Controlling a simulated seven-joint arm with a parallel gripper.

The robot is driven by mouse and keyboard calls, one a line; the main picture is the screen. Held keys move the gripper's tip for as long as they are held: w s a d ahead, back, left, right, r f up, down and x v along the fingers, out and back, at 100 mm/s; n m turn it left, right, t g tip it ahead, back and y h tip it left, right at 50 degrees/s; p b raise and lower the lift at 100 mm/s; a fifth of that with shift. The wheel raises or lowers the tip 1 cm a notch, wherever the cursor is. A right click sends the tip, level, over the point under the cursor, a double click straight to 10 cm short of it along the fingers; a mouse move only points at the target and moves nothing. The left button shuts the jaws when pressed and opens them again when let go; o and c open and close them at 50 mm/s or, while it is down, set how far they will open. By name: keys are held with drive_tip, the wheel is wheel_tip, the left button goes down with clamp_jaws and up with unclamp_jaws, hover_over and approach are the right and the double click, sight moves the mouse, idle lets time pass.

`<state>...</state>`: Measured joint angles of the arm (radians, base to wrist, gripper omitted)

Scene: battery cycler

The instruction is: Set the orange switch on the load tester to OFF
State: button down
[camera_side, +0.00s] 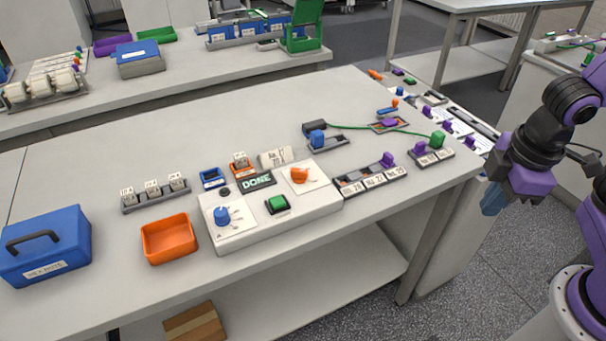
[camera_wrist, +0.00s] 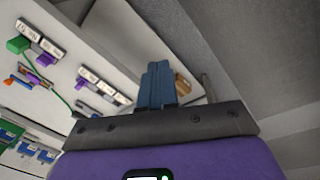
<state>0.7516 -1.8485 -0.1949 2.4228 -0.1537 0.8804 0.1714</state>
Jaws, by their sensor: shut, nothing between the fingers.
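The load tester (camera_side: 262,229) is a white box on the table in the side view. The orange switch (camera_side: 299,175) sits on a white plate at its back right. A blue knob (camera_side: 222,214) is on its front left plate, a green button (camera_side: 278,203) in the middle, and a display (camera_side: 257,182) reads DONE. The switch's exact setting is too small to read. My gripper (camera_side: 489,207) is shut and empty off the table's right end, well away from the switch. Its blue fingers (camera_wrist: 158,84) are together in the wrist view, where the orange switch cannot be made out.
An orange bin (camera_side: 169,239) and a blue case (camera_side: 45,245) stand left of the tester. Right of it lie a numbered slot row (camera_side: 370,181), a blue-knobbed holder (camera_side: 318,138) and a green cable (camera_side: 365,128). The front right tabletop is clear.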

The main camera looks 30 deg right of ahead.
sight(299, 173)
drive_tip(key=w+a+f+m+t, duration=0.3)
drive_tip(key=w+a+t, duration=0.3)
drive_tip(key=w+a, duration=1.3)
drive_tip(key=a, duration=0.3)
drive_tip(key=shift+w, duration=0.4)
drive_tip(key=x, duration=1)
drive_tip(key=shift+w+f, duration=0.15)
drive_tip(key=shift+w+d, duration=0.8)
drive_tip(key=shift+w, duration=0.1)
drive_tip(key=shift+w+d, duration=0.4)
drive_tip(key=shift+w, duration=0.1)
